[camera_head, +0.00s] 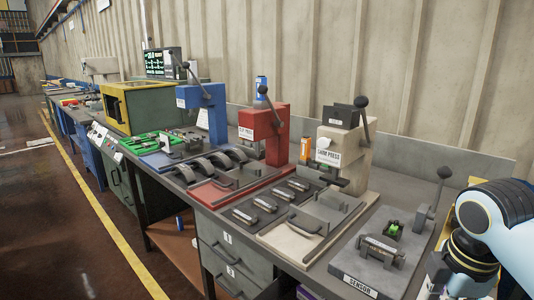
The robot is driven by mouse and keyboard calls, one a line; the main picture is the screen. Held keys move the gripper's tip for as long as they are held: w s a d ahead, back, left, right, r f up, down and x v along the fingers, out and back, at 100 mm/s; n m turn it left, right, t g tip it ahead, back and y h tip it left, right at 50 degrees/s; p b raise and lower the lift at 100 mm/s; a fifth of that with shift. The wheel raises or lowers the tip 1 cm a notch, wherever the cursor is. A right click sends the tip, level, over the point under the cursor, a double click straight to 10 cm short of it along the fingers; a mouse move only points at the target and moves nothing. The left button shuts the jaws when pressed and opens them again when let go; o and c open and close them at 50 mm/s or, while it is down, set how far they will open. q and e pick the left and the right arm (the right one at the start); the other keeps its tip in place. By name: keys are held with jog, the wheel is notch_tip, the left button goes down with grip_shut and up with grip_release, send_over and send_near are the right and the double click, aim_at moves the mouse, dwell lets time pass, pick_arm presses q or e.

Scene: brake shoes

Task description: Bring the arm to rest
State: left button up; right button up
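At the right edge of the head view I see part of my own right arm, a pale blue and white link with a dark joint and a brass-coloured ring below it. The arm hangs over the right end of the workbench (262,240), beside the grey sensor station (360,284). No gripper fingers can be made out, so my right gripper is out of the picture or hidden. My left arm and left gripper do not show.
The sensor lever (426,210) rises close to my arm. Open floor (60,225) lies left.

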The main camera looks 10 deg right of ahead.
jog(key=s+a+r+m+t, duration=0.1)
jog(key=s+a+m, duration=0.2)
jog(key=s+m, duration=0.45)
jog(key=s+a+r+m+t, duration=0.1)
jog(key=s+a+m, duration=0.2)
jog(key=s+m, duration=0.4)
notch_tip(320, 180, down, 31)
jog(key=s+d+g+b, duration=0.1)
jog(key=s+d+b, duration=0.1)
jog(key=b, duration=0.4)
pick_arm(q)
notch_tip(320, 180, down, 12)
jog(key=b, duration=0.5)
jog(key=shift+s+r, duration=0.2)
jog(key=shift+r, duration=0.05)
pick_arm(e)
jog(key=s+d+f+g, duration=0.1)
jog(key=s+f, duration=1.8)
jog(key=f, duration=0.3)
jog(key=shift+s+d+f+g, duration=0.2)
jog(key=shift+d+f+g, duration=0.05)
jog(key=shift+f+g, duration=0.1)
pick_arm(q)
jog(key=shift+b, duration=0.3)
